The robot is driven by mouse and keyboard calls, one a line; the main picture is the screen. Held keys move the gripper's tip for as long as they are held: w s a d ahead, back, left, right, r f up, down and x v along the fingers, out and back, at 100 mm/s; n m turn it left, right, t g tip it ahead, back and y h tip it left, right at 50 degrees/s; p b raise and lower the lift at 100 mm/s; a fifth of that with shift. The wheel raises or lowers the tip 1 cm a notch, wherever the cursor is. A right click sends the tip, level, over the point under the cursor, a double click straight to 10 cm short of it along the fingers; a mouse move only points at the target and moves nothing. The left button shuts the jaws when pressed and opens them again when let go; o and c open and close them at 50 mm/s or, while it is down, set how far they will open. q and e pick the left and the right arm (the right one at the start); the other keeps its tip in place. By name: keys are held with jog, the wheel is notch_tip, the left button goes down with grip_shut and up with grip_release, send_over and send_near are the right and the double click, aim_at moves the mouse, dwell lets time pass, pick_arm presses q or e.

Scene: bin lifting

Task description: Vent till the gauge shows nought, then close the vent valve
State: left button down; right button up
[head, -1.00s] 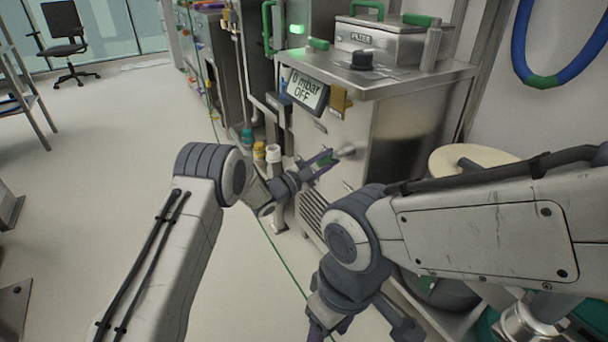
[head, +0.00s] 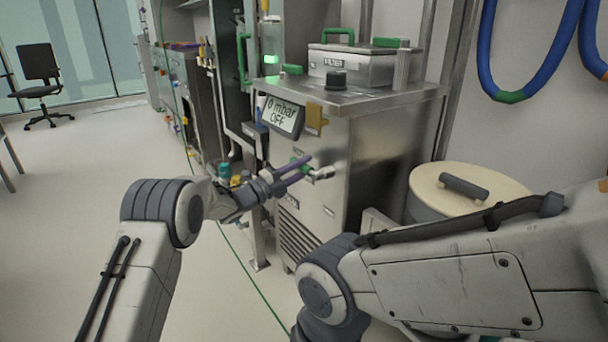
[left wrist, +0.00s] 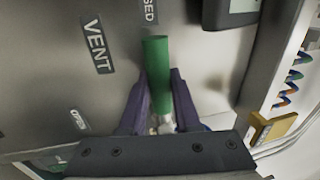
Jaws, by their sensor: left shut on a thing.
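The gauge display (head: 282,116) on the steel cabinet reads "0 mbar OFF". My left gripper (head: 300,166) is at the cabinet front, below and right of the display. In the left wrist view its purple fingers stand on either side of the green vent valve handle (left wrist: 157,68), shut on it. The handle points toward a label (left wrist: 149,12) of which "SED" can be read. The "VENT" label (left wrist: 96,46) is left of the handle, and a small label that looks like "OPEN" (left wrist: 79,120) is lower left. My right gripper is out of view.
A lidded "FILTER" box (head: 358,68) and a black knob (head: 336,79) are on the cabinet top. A brown tag (head: 315,119) is beside the display. A drum with a pale lid (head: 468,186) stands right of the cabinet. Open floor lies left.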

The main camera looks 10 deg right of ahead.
pick_arm(q)
jog(key=shift+w+a+r, duration=0.1)
jog(key=shift+w+r, duration=0.05)
jog(key=shift+r, duration=0.1)
dwell(0.3)
jog(key=c, duration=0.6)
grip_release()
jog(key=shift+f, duration=0.1)
jog(key=p+v, duration=0.3)
jog(key=v, duration=0.7)
jog(key=shift+a+f, duration=0.15)
